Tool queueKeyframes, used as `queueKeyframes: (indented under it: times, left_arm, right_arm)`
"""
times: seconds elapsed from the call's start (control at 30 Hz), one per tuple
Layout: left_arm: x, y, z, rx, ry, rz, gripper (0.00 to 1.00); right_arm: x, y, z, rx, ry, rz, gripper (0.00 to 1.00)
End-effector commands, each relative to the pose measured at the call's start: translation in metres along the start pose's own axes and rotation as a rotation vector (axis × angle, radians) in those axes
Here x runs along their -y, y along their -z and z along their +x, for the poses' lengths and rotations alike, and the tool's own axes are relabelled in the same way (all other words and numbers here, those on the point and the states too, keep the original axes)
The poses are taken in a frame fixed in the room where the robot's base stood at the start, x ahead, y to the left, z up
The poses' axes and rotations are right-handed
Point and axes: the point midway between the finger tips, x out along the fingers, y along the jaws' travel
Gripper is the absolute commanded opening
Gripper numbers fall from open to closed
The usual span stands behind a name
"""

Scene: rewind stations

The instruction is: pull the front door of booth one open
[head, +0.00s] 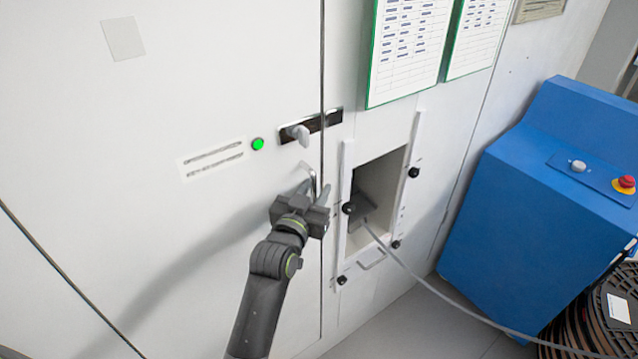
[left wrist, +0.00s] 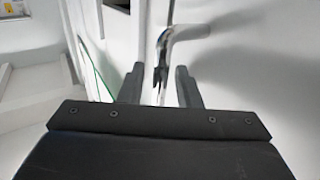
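The front door (head: 110,150) is a large white panel filling the left of the head view. It looks closed, flush with the panel right of its dark vertical seam. Its metal pull handle (head: 308,169) is near that seam, below a latch with a grey knob (head: 300,134). My left gripper (head: 315,190) is at the handle. In the left wrist view, the handle (left wrist: 185,33) curves down between the two fingertips of my left gripper (left wrist: 159,85). The fingers are apart, with visible gaps beside the bar. My right gripper is in neither view.
A green lamp (head: 257,144) is on the door. To the right, an open hatch (head: 384,170) has a grey cable (head: 430,288) running out to a coil (head: 590,315). A blue cabinet (head: 530,200) with a red button stands further right. Grey floor (head: 400,325) shows between.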

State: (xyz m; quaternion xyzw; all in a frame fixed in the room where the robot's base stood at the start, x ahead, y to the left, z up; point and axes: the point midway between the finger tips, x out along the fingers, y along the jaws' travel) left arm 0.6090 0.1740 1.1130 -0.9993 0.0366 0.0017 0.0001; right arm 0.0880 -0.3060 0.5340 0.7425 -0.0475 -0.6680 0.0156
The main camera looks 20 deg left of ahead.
Motion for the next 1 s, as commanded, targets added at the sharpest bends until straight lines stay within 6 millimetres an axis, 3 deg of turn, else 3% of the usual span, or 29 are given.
queueKeyframes:
  times: [0.27, 0.5, 1.0]
  left_arm:
    - [0.0, 0.0, 0.0, 0.001, 0.0, 0.0, 0.3]
    - [0.0, 0.0, 0.0, 0.001, 0.0, 0.0, 0.0]
    - [-0.001, -0.001, -0.002, 0.002, -0.01, -0.002, 0.0]
  right_arm:
    - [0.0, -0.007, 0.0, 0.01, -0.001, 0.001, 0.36]
    - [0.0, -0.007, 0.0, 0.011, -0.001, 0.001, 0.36]
    - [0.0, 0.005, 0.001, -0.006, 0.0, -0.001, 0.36]
